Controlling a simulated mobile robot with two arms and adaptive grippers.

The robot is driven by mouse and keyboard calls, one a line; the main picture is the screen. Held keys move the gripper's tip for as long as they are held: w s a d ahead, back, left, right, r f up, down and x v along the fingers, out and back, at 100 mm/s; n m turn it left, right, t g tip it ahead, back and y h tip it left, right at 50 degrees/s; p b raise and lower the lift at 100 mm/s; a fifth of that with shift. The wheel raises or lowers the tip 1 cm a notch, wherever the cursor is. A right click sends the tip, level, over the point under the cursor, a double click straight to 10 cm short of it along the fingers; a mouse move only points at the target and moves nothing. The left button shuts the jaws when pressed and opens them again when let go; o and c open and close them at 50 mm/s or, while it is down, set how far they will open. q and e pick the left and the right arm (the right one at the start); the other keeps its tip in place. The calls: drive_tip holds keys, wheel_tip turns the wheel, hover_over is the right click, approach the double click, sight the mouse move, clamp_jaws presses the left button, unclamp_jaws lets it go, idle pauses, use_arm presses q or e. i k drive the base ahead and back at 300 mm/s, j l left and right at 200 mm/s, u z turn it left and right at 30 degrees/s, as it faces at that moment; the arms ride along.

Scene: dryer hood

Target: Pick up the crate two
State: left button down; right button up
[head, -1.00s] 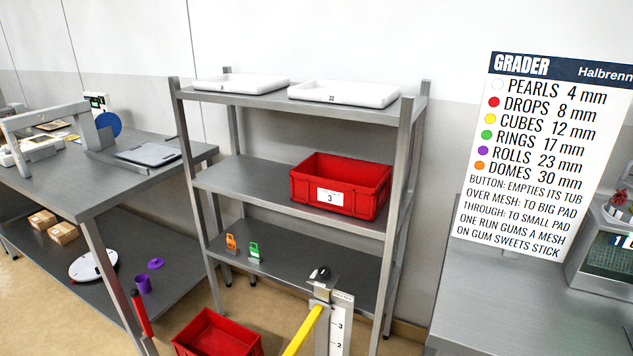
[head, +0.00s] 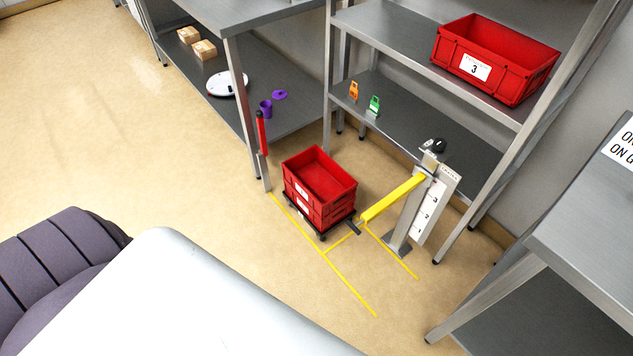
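Two red crates appear stacked on a low dark wheeled dolly (head: 341,221) on the floor. The top crate (head: 325,175) is open and looks empty. Another red crate (head: 507,50), labelled 3, sits on the rack's middle shelf. Neither of my grippers is in view.
A yellow bar (head: 393,198) reaches from a numbered post (head: 411,215) on the stack's right. Yellow lines mark the floor around the dolly. A bench (head: 262,14) and red-topped post (head: 262,135) stand behind left. Floor in front is clear.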

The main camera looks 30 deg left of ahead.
sight(318, 180)
drive_tip(key=i+j+z, duration=0.1)
drive_tip(key=j+z, duration=0.2)
drive_tip(key=j, duration=0.45)
drive_tip(key=j+z, duration=0.25)
drive_tip(key=j, duration=0.55)
drive_tip(key=j+z, duration=0.3)
drive_tip(key=j, duration=0.5)
drive_tip(key=k+j+z, duration=0.1)
drive_tip(key=j+z, duration=0.15)
drive_tip(key=j, duration=0.5)
